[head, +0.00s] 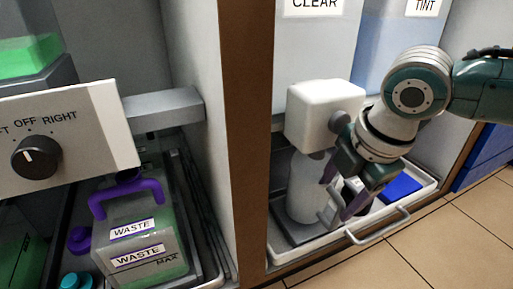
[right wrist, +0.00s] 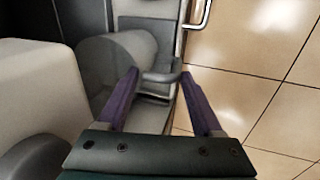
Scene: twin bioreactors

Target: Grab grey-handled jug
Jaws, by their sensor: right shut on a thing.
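The grey-handled jug (head: 304,190) is a translucent whitish vessel. It stands in a white-rimmed tray (head: 276,253) beneath a white dispenser head. Its grey handle (head: 325,213) faces my right gripper (head: 336,198), whose purple fingers are shut on that handle. In the right wrist view the jug (right wrist: 118,58) lies ahead and to the left, and its handle (right wrist: 160,77) sits between the fingertips of the right gripper (right wrist: 161,75). Part of the jug's right side is hidden by the gripper. My left gripper is not in view.
The white dispenser head (head: 325,110) is close above the jug. A blue block (head: 400,188) lies in the tray, which has a metal front handle (head: 378,232). A brown post (head: 246,150) separates the bay with a purple-handled waste container (head: 140,230). Tiled floor (head: 440,235) is open in front.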

